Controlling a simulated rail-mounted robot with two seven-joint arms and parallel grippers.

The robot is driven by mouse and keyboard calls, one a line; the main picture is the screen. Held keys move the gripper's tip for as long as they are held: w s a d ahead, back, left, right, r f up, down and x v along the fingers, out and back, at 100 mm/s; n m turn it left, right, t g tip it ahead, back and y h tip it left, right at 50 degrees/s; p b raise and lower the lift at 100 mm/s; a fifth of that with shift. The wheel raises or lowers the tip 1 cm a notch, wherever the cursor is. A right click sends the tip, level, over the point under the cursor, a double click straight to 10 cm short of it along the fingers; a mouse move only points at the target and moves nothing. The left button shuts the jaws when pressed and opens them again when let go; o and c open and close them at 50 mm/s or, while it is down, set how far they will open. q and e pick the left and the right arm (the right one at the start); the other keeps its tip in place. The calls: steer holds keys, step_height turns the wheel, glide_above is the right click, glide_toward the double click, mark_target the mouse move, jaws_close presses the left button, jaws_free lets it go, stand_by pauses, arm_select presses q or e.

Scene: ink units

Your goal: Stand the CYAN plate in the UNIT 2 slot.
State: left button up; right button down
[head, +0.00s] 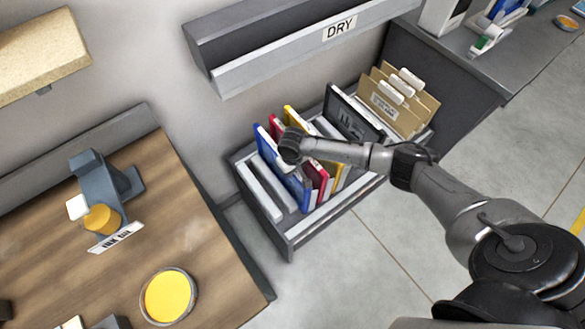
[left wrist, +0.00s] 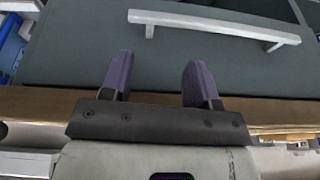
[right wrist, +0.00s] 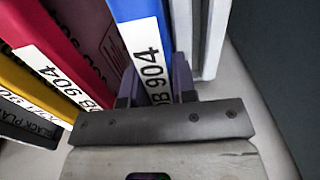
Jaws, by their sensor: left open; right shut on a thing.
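A bright blue plate (head: 280,168) with a white label ending in 904 stands in an open grey drawer. It is the nearest to cyan of the plates I see. My right gripper (right wrist: 155,92) is shut on this blue plate (right wrist: 138,15) by its labelled edge. In the head view my right wrist hides the top of the plates. A red plate (right wrist: 55,50) and a yellow plate (right wrist: 18,85) stand beside it. My left gripper (left wrist: 158,75) is open and empty, in front of a grey panel with a white bar handle (left wrist: 213,28). I see no UNIT 2 label.
The drawer (head: 315,232) also holds a black plate (head: 350,118) and tan folders (head: 395,105). A grey rack marked DRY (head: 290,58) hangs above. On the wooden desk (head: 190,235) stand a grey stand (head: 105,180) and a round yellow dish (head: 168,296).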

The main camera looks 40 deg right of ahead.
steer(key=c, duration=0.8)
jaws_free()
steer(key=shift+f, duration=0.1)
steer(key=shift+c, duration=0.2)
step_height(320, 180, up, 14)
steer(key=p, duration=0.3)
step_height(320, 180, up, 5)
steer(key=p, duration=0.7)
